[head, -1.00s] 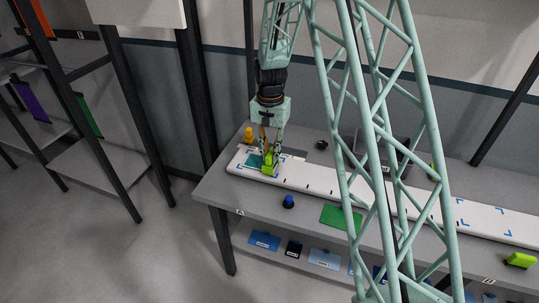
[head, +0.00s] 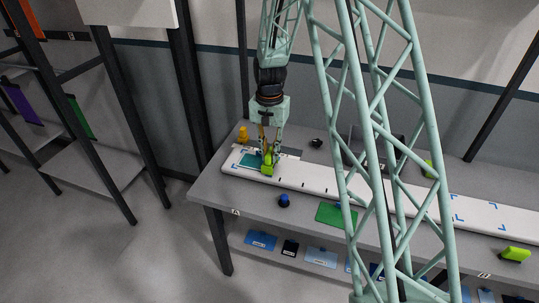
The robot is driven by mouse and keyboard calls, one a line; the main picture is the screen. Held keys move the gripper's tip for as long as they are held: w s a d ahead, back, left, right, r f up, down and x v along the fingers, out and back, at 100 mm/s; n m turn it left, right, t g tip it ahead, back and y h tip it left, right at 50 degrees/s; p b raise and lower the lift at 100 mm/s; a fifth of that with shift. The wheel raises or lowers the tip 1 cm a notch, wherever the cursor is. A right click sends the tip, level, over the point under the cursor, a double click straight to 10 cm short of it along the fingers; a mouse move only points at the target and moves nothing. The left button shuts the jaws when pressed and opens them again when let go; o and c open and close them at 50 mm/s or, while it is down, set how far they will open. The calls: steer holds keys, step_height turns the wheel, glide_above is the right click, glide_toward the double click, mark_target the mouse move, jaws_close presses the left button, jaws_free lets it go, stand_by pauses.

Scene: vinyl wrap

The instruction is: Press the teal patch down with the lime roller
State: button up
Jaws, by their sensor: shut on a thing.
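The teal patch (head: 250,160) lies flat on the left end of the long white panel (head: 315,181), inside blue corner marks. My gripper (head: 268,153) points down at the patch's right side. It is shut on the lime roller (head: 267,169), whose lower end is at the panel surface by the patch's right edge. I cannot tell from this view whether the roller touches the patch. The gripper hides part of the roller and the patch's right edge.
A yellow-orange object (head: 242,134) stands behind the panel's left end. A blue-topped knob (head: 284,200) and a green sheet (head: 335,214) lie in front. A lime block (head: 515,254) is at the right. Several blue cards sit on the lower shelf. My lattice column blocks the middle.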

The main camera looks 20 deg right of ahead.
steer(key=shift+r+p, duration=1.45)
steer(key=shift+r, duration=2)
steer(key=shift+w+a+f+n+b, duration=0.1)
steer(key=shift+a+f+n+b, duration=0.25)
steer(key=shift+a+n+b, duration=0.35)
steer(key=a+f+n+b, duration=0.2)
steer(key=a+n+b, duration=0.4)
steer(key=a, duration=0.2)
steer(key=shift+a+n+b, duration=0.25)
steer(key=shift+n+b, duration=0.05)
steer(key=shift+b, duration=0.1)
steer(key=shift+r, duration=0.15)
